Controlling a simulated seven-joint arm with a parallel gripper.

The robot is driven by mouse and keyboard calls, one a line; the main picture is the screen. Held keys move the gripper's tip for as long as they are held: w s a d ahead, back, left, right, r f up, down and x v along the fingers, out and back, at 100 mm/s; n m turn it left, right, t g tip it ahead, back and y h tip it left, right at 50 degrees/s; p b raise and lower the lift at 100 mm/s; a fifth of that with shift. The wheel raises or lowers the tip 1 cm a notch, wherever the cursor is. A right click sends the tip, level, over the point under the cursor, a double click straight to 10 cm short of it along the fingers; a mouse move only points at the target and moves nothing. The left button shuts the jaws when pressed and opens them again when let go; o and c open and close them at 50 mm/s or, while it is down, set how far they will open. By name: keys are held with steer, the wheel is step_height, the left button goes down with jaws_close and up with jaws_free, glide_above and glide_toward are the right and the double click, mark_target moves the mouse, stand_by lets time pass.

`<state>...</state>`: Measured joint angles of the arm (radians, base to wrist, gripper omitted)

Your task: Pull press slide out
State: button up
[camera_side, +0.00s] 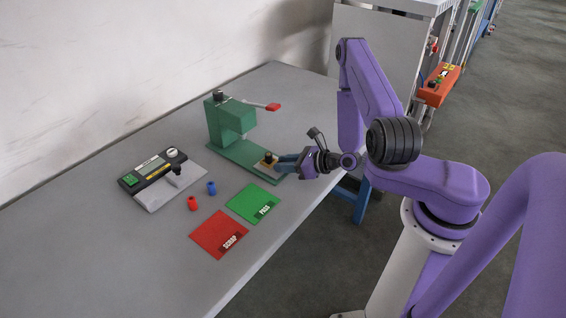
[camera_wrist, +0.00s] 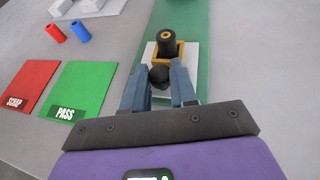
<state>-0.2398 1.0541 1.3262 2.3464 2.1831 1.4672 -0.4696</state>
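The green press (camera_side: 232,125) stands near the table's right edge with its base toward my arm. Its slide is a pale plate (camera_wrist: 190,52) on the green base, bearing a yellow nest (camera_wrist: 181,55) with a dark hollow cylinder (camera_wrist: 166,40) upright in it. A round black knob (camera_wrist: 159,76) sits at the slide's near end. My gripper (camera_wrist: 160,74) has its two blue-grey fingers on either side of this knob. I cannot tell whether they touch it. In the side view my gripper (camera_side: 279,163) is low at the base's front end, and the knob is hidden.
A red SCRAP mat (camera_side: 215,232) and a green PASS mat (camera_side: 252,202) lie left of the press base. A red (camera_side: 193,204) and a blue (camera_side: 212,188) small cylinder stand nearby. A tester (camera_side: 160,178) lies behind them. The press lever has a red grip (camera_side: 273,107).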

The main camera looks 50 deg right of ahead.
steer(key=o, duration=0.4)
steer(key=shift+s, duration=0.1)
steer(key=v, duration=1)
steer(key=shift+r, duration=0.15)
steer(key=shift+v, duration=3.7)
steer(key=shift+a, duration=0.15)
